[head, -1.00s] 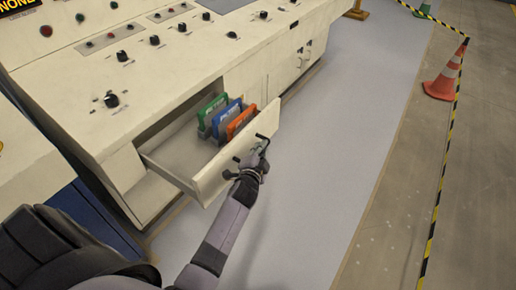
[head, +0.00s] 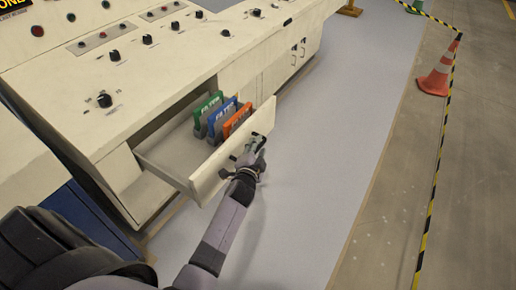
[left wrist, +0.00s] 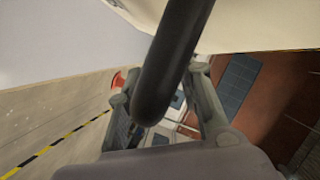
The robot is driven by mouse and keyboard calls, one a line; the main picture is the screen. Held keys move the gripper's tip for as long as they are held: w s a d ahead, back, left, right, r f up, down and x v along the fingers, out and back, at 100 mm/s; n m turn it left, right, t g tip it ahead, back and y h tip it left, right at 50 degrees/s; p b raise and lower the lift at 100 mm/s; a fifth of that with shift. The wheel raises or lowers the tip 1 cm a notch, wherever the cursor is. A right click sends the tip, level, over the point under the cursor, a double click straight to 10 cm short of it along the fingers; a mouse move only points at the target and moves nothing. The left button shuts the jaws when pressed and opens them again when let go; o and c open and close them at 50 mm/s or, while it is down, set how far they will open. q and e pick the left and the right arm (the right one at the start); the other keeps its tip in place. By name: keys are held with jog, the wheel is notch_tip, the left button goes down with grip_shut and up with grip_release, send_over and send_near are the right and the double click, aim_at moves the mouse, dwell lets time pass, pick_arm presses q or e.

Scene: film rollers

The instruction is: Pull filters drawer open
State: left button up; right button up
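The filters drawer (head: 208,181) stands well out of the cream console in the head view. It holds a green, a blue and an orange filter (head: 237,121) upright in a row. A dark bar handle (head: 226,173) runs across its front, its middle hidden by my left gripper (head: 247,153). In the left wrist view the black handle (left wrist: 172,65) passes close to the camera between the spread fingers of my left gripper (left wrist: 160,98). A gap shows on its right side, so the fingers look open around it; contact is unclear. My right gripper is out of view.
The console (head: 75,82) carries several knobs and buttons. Pale floor lies clear to the right of the drawer. An orange cone (head: 437,80) and a yellow-black barrier strip (head: 436,180) stand farther right.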

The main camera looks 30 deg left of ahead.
pick_arm(q)
jog(key=shift+s, duration=0.15)
jog(key=v, duration=1.1)
jog(key=shift+s, duration=0.4)
jog(key=shift+d, duration=0.1)
jog(key=s+d+f+n+g+h+p, duration=0.15)
jog(key=s+f, duration=0.25)
jog(key=f, duration=0.5)
jog(key=s+d+f+g+h, duration=0.1)
jog(key=s+d+f+g, duration=0.25)
jog(key=f, duration=0.55)
jog(key=s+d+f+n+g+h+p, duration=0.1)
jog(key=s+d+f, duration=0.1)
jog(key=s+f, duration=0.5)
jog(key=s+a+f+n+g, duration=0.1)
jog(key=s+f+g, duration=0.1)
jog(key=s+f, duration=0.3)
jog(key=s+a+f+n+g+p, duration=0.1)
jog(key=s+f+g, duration=0.2)
jog(key=s, duration=1)
jog(key=s+a+f+n+g, duration=0.1)
jog(key=s+f+g, duration=0.1)
jog(key=s+f, duration=0.6)
jog(key=shift+s+f+n+g+p, duration=0.2)
jog(key=shift+s+n+g+p, duration=0.2)
jog(key=shift+s, duration=0.35)
